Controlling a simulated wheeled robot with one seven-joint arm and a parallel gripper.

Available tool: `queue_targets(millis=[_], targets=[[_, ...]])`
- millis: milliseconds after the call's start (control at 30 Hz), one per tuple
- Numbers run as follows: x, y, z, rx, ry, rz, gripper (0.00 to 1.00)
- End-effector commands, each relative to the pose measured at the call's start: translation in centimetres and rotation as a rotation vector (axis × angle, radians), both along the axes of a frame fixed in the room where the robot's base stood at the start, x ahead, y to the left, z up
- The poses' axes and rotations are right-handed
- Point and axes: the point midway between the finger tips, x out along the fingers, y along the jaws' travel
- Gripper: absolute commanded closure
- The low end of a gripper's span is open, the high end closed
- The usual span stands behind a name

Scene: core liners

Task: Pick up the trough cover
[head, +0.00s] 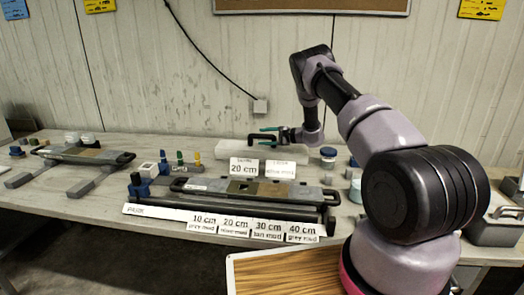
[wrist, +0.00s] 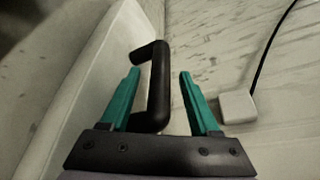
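The trough cover (head: 230,150) is a long pale slab at the back of the table against the wall, with a black bracket-shaped handle (head: 254,138) on top. Its lower front is partly hidden by label cards. In the wrist view the pale cover (wrist: 95,50) lies to the left and its black handle (wrist: 162,90) is between my fingers. My gripper (head: 272,134) is at the handle, with its teal fingers apart. In the wrist view my gripper (wrist: 160,74) is open, with visible gaps on both sides of the handle.
A core tray (head: 215,186) with a black frame and label cards (head: 240,167) stand in front of the cover. A dark-lidded jar (head: 328,157) is to its right. A wall box (head: 260,106) with a black cable is close above. Another tray (head: 110,158) lies at left.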

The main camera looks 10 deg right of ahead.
Motion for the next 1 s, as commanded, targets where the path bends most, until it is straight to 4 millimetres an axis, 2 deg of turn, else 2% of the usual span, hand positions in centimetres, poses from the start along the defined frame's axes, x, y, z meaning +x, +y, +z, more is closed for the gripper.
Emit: queue_targets(millis=[33,133,167,1000], targets=[[-0.01,0.00,0.01,0.000,0.000,0.000,0.58],[-0.02,-0.01,0.01,0.000,0.000,0.000,0.97],[-0.02,-0.01,0.01,0.000,0.000,0.000,1.00],[-0.02,-0.03,0.02,0.000,0.000,0.000,1.00]])
